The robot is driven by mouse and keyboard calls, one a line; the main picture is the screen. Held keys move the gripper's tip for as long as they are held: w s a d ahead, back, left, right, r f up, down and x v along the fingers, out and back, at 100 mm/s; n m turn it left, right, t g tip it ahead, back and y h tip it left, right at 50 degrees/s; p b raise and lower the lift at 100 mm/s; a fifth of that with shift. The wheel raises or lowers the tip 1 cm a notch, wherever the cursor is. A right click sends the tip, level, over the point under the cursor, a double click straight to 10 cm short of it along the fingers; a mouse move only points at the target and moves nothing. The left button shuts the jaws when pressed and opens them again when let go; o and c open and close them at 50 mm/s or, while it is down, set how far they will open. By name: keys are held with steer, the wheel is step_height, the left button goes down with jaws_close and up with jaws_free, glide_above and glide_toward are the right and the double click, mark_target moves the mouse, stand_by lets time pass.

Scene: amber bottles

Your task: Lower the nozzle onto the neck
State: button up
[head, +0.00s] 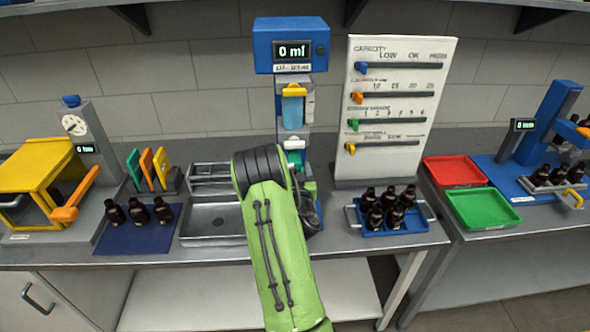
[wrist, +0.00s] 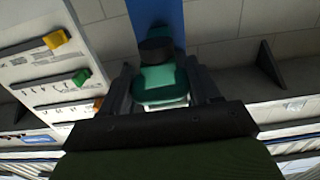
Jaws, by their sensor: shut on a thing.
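The filling machine stands at the centre back, with a blue head (head: 290,45) reading 0 ml. Below the head are a yellow bar (head: 293,92) and a blue cylinder (head: 292,112). A black round piece is on that part. My arm hides the machine's lower end in the head view, so I cannot see a bottle neck under the nozzle.
A blue tray (head: 392,232) of dark bottles stands right of my arm. A white slider panel (head: 398,110) stands behind it. Dark bottles stand on a blue mat (head: 133,238) at left, beside a metal sink tray (head: 212,224). Red (head: 455,171) and green (head: 483,209) trays lie right.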

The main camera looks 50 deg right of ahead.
steer(key=c, duration=0.9)
steer(key=shift+o, duration=0.2)
step_height(320, 180, down, 8)
steer(key=b, duration=0.7)
steer(key=shift+r, duration=0.25)
steer(key=shift+s, duration=0.1)
steer(key=o, duration=1.1)
steer(key=shift+o, duration=0.7)
steer(key=shift+d, duration=0.15)
